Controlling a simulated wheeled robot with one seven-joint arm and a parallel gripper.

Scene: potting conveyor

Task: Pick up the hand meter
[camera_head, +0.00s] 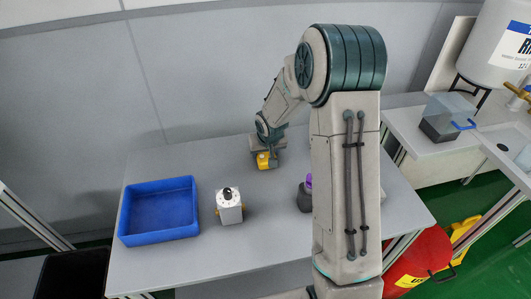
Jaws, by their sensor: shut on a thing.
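A small yellow item, which I take to be the hand meter (263,161), is at the end of my arm over the back middle of the grey table. My gripper (268,154) is shut on it. The fingers are small and partly hidden by the wrist, so the exact grip does not show. I cannot tell whether the yellow item touches the table or is held just above it.
A blue tray (158,238) stands empty on the table's left. A white box with a black knob (229,208) stands beside it. A dark item with a purple top (306,193) is partly behind my arm. The table's front middle (260,255) is clear.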

